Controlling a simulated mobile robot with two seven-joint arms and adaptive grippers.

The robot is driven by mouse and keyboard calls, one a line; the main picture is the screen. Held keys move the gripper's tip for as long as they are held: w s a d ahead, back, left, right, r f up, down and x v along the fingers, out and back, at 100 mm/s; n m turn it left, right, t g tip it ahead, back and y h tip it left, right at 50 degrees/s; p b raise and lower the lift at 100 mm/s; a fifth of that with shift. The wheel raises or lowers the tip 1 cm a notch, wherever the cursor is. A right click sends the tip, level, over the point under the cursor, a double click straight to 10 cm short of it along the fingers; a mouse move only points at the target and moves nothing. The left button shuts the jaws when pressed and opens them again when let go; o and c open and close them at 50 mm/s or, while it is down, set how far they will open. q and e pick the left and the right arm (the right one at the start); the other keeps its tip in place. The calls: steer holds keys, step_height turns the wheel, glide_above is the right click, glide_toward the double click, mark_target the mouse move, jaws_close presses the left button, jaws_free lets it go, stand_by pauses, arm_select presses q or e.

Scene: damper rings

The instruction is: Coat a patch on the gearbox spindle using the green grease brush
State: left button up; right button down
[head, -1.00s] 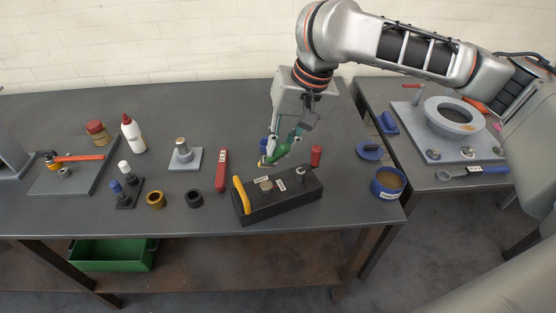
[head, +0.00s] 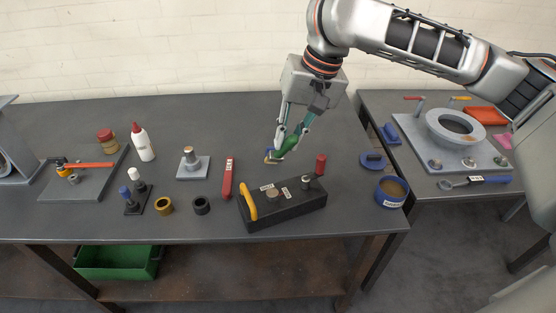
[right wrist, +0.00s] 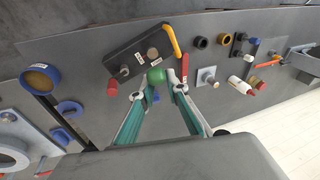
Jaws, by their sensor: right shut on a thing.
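My right gripper (head: 290,140) is shut on the green grease brush (head: 285,147), whose tip points down and left. The brush is behind the black gearbox block (head: 290,211), apart from it in the head view. The block has a yellow handle, two white labels and two round metal posts: a wide one (head: 272,195) and a narrower one (head: 306,183). I cannot read which is the spindle. The right wrist view shows the brush's green end (right wrist: 156,76) between the fingers, overlapping the block's edge (right wrist: 125,55). My left gripper is not in view.
A blue tin (head: 391,191) with brown contents stands right of the block, near a blue lid (head: 372,160). A red cylinder (head: 320,164) stands behind the block. A red bar (head: 227,178), dark ring (head: 201,205) and brass ring (head: 164,206) lie left.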

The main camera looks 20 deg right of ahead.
mark_target(292, 142)
steer(key=s+r, duration=0.3)
steer(key=shift+s+a+r, duration=0.1)
steer(key=shift+s+r, duration=0.25)
steer(key=shift+s, duration=0.25)
step_height(292, 142, down, 5)
steer(key=shift+r, duration=0.15)
steer(key=shift+w, duration=0.1)
